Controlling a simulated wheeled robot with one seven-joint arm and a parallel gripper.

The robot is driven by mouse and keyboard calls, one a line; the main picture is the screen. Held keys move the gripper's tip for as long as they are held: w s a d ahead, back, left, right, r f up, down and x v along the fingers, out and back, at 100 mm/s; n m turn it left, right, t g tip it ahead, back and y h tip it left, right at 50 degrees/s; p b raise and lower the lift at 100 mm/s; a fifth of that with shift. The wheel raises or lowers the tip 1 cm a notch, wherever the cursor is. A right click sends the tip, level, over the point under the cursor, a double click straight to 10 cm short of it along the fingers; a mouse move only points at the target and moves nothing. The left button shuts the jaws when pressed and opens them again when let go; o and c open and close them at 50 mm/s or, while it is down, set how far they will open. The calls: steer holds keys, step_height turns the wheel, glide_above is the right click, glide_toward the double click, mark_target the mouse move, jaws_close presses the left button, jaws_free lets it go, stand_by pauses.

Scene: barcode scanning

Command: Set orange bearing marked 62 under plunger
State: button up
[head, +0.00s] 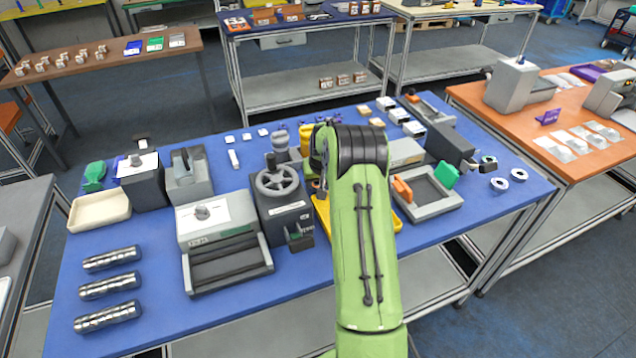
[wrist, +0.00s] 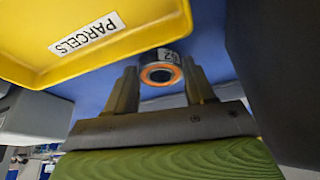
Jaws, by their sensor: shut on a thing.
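A bearing with an orange ring (wrist: 160,74) and a pale label reading 62 shows in the wrist view. My gripper (wrist: 161,84) is shut on it, with one finger on each side. The bearing is beside the edge of a yellow tray labelled PARCELS (wrist: 45,20), with blue surface behind it. The yellow tray also shows in the head view (head: 397,222), partly behind my green arm. I cannot tell for certain which device carries the plunger.
A dark machine with a handwheel (head: 278,183) stands left of my arm on the blue table (head: 150,235). A grey machine with a roller front (head: 225,245) is further left. A grey frame tray (head: 430,195) and a dark upright device (head: 450,145) stand at right.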

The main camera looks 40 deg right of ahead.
steer(key=shift+f, duration=0.25)
steer(key=shift+f, duration=0.15)
steer(key=o, duration=1.1)
steer(key=shift+o, duration=0.2)
